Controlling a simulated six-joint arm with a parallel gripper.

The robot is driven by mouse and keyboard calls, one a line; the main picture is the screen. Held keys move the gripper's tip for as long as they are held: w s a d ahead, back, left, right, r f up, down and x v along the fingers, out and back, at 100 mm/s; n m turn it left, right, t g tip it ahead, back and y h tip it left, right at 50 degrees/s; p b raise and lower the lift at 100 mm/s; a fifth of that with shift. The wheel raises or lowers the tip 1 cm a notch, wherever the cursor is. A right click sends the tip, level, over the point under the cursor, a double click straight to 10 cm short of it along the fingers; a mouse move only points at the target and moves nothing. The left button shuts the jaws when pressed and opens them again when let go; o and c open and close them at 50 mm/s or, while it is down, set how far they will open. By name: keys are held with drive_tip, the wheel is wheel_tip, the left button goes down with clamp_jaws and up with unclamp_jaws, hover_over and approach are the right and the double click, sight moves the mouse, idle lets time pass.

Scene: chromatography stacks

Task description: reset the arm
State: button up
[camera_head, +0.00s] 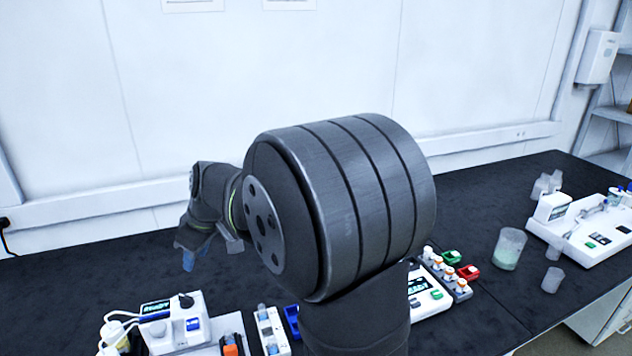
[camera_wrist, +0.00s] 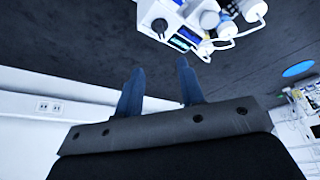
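My gripper (camera_head: 188,262) is above the black bench at the left in the head view, with its blue fingertips pointing down. In the wrist view the two blue fingers of my gripper (camera_wrist: 160,85) stand apart with an empty gap between them. Nothing is held. My arm's large dark joint fills the middle of the head view and hides part of the bench behind it.
A white instrument with a small screen (camera_head: 172,322) stands at the front left; it also shows in the wrist view (camera_wrist: 185,25). A vial rack (camera_head: 452,283), a beaker (camera_head: 508,249) and a white tray (camera_head: 577,247) are at the right. The back left bench (camera_head: 60,275) is clear.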

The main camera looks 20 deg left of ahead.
sight(187, 296)
drive_tip(key=x, duration=1.6)
drive_tip(key=shift+a+f, duration=0.1)
